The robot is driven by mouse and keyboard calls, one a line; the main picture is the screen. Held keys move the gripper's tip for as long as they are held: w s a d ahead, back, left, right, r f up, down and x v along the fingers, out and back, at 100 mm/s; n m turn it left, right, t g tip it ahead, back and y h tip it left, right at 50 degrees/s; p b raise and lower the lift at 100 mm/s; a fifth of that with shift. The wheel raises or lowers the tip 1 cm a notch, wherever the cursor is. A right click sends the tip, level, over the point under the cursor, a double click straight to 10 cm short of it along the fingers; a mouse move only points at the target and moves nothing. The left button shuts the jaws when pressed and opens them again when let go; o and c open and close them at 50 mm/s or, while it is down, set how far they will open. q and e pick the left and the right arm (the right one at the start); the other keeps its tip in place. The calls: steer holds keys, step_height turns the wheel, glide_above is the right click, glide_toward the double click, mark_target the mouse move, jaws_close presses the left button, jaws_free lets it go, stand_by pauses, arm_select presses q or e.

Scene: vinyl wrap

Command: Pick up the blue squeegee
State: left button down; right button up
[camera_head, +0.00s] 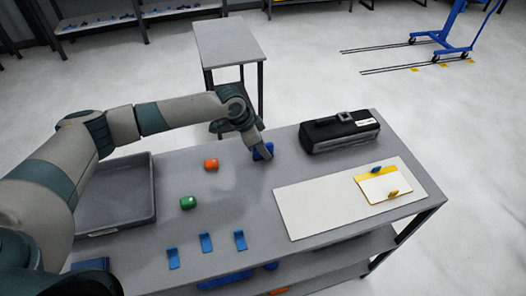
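A small blue object (268,148), which looks like the blue squeegee, lies on the grey table (215,225) near its back edge. My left gripper (259,151) reaches down right at it and covers part of it. The fingers are small and dark here, so I cannot tell whether they are open or shut on it. My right gripper is not in view.
Three blue holders (205,243) stand along the front.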

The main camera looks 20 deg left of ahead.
mark_target(268, 145)
arm_select(q)
steer(key=shift+r, duration=0.15)
steer(key=shift+r+b, duration=0.25)
steer(key=shift+b, duration=0.05)
steer(key=r, duration=0.1)
steer(key=r+b, duration=0.2)
steer(key=shift+d+r, duration=0.15)
steer(key=shift+d, duration=0.1)
steer(key=s+d+r+b, duration=0.3)
steer(key=d+r, duration=0.4)
steer(key=d, duration=0.3)
steer(key=shift+d, duration=0.4)
steer(key=shift+s+f, duration=0.1)
